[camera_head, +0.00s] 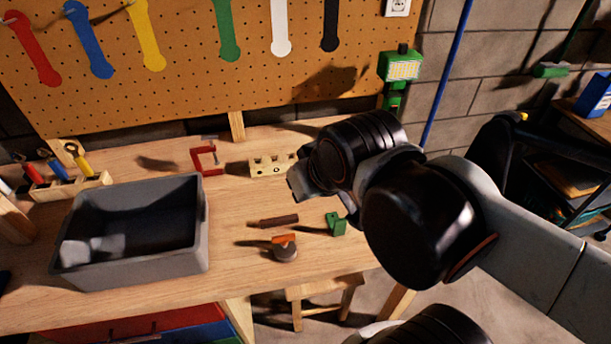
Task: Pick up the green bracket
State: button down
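The green bracket (336,224) is a small block-like piece lying on the wooden workbench (330,259), near its front right part. It is fully in view and nothing touches it. My arm reaches in from the right over the bench. The end of my arm, with my gripper (298,184), is above and behind the bracket, up and to the left of it in the picture. The fingers are mostly hidden by the arm's own joints, so I cannot tell whether they are open or shut.
A grey bin (190,262) stands at the bench's left. A dark brown rod (279,221) and a round tool with an orange part (285,250) lie left of the bracket. A red clamp (206,160) and a wooden block with holes (268,166) lie farther back. A stool (322,290) stands below.

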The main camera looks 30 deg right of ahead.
aim_at(337, 225)
jog(key=k+j+z, duration=0.4)
jog(key=j, duration=0.15)
jog(key=k+j+z, duration=0.6)
jog(key=k+z, duration=0.15)
jog(key=k, duration=0.3)
